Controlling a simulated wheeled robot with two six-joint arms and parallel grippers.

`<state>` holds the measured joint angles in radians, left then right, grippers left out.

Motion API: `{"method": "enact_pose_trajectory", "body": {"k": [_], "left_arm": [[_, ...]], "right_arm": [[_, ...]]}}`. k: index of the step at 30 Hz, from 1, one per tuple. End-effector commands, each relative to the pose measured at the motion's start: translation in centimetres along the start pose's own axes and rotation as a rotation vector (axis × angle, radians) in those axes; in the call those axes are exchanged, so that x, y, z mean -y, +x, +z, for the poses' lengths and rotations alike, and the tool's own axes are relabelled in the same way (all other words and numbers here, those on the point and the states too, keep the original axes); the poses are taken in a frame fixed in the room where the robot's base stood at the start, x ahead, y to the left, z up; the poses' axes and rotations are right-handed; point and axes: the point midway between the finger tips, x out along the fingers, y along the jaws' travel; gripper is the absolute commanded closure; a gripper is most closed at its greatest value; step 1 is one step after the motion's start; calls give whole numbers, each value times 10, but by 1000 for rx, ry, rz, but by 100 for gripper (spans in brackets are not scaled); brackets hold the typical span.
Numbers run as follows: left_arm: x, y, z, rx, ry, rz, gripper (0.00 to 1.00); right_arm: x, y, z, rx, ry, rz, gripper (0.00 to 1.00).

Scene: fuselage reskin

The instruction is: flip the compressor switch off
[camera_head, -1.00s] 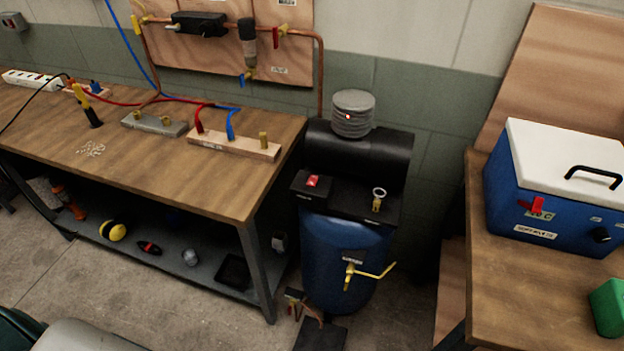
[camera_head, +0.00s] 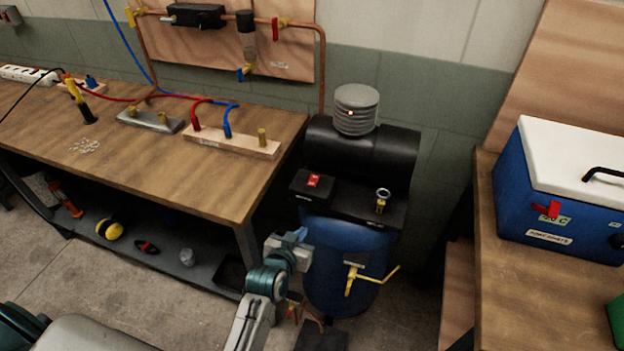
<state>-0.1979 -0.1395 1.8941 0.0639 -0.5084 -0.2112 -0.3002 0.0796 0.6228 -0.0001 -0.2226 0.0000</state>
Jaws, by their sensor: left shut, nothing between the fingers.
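The compressor (camera_head: 345,245) stands on the floor between the two benches, with a blue tank and a black motor. Its switch, a small red rocker (camera_head: 313,181), sits on a black box at the upper left of the tank. Which way the rocker is tipped is too small to tell. My left gripper (camera_head: 298,238) is shut and empty, in front of the tank's left side. In the picture it is below the switch box and apart from the rocker. My right gripper is not in view.
The long wooden bench (camera_head: 215,185) with hoses and fittings is on the left, its lower shelf close to my left arm. A second bench (camera_head: 515,290) on the right carries a blue cooler (camera_head: 540,205). A brass valve handle (camera_head: 372,275) sticks out from the tank's front.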

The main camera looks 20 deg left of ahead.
Motion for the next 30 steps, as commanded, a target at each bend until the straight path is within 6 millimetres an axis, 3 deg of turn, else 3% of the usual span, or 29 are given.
{"method": "enact_pose_trajectory", "body": {"k": [1,3,6,9,14,23,30], "left_arm": [[0,-8,-30,-55,-2,-4,100],[2,-21,-65,-117,-2,-10,100],[3,-39,-102,-185,-4,-16,100],[5,-51,-124,-226,-3,-21,100],[6,-59,-138,-253,-2,-25,100],[6,-59,-138,-252,-2,-25,100],[7,-38,-146,-253,-1,-25,100]], "right_arm": [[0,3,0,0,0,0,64],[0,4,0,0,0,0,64],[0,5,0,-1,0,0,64],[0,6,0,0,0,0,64],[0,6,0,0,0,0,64],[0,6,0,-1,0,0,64],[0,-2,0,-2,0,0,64]]}}
